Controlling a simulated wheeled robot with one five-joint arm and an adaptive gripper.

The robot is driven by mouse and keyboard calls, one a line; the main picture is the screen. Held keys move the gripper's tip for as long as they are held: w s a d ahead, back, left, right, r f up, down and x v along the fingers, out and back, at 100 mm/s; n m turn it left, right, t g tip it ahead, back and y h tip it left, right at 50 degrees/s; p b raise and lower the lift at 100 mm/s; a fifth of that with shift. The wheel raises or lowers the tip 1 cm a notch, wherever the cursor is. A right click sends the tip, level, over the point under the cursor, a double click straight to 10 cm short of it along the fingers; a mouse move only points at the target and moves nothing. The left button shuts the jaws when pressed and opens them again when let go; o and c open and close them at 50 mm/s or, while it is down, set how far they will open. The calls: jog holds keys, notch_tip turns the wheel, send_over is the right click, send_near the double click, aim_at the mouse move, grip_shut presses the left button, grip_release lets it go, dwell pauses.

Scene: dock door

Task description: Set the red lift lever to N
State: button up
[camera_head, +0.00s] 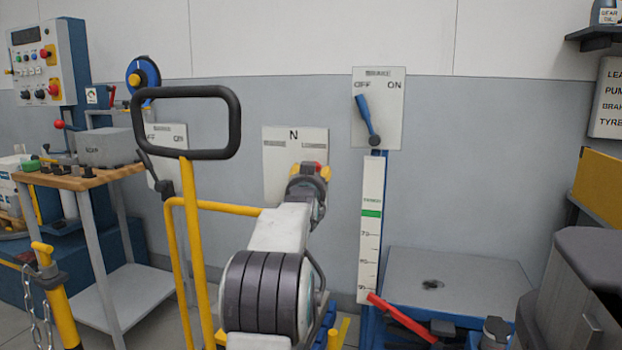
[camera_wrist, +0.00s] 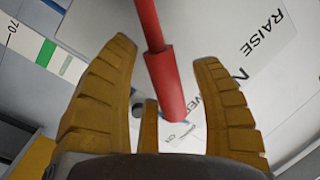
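The red lift lever (camera_wrist: 165,80) runs from the top of the wrist view down between my gripper's yellow fingers, with a gap on both sides. My gripper (camera_wrist: 165,52) is open around its grip. Behind it is a white plate (camera_wrist: 225,40) lettered RAISE, N and, partly hidden by the grip, LOWER. The grip's end overlaps the LOWER lettering in this view. In the head view the plate (camera_head: 283,160) is on the wall with N at its top. My gripper (camera_head: 310,172) is in front of it, hiding most of the lever; only a bit of red shows.
A blue brake lever (camera_head: 367,120) on an OFF/ON plate is to the right, above a white gauge strip (camera_head: 371,230). A yellow post with a black loop handle (camera_head: 187,93) stands left of my arm. A grey-topped bench (camera_head: 460,275) is at lower right.

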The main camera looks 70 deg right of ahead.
grip_shut()
jog(key=shift+r, duration=0.1)
jog(key=shift+r, duration=0.1)
